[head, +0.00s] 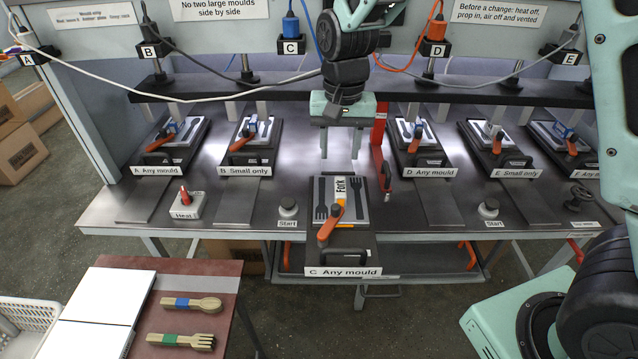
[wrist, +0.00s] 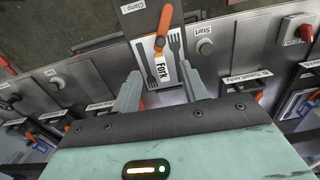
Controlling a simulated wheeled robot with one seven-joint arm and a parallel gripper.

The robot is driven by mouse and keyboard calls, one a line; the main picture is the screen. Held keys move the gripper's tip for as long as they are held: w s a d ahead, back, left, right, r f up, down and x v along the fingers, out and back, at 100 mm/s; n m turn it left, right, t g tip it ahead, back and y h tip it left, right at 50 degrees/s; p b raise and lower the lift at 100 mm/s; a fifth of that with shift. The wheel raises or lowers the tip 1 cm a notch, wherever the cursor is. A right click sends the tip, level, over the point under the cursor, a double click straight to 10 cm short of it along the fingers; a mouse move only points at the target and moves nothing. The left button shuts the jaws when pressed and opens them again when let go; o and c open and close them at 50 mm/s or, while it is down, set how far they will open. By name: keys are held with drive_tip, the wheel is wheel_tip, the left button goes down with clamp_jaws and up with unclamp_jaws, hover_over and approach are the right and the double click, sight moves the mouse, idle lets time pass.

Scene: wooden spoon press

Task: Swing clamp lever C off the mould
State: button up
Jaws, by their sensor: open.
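Clamp lever C (head: 328,226) is an orange lever that lies over the front part of mould C and its plate edge. Mould C (head: 356,211) is a pale plate with dark fork shapes and a "Fork" label, on the pulled-out black carriage marked "C Any mould" (head: 342,271). My gripper (head: 341,156) is open and empty, fingers down, above and behind the mould. In the wrist view the lever (wrist: 164,24) shows beyond my open fingertips (wrist: 160,73), with the mould plate (wrist: 174,72) partly between the fingers. I see no contact with the lever.
A red upright bar (head: 380,150) stands just right of my gripper. Start buttons (head: 288,207) and (head: 488,208) flank the carriage. Stations A, B, D and E sit further back. A side table (head: 215,272) holds wooden cutlery at lower left.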

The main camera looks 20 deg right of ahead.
drive_tip(key=w, duration=0.1)
drive_tip(key=p, duration=0.4)
approach(336, 206)
wheel_tip(336, 206, down, 9)
drive_tip(key=shift+w+f, duration=0.1)
drive_tip(key=shift+f, duration=0.15)
clamp_jaws()
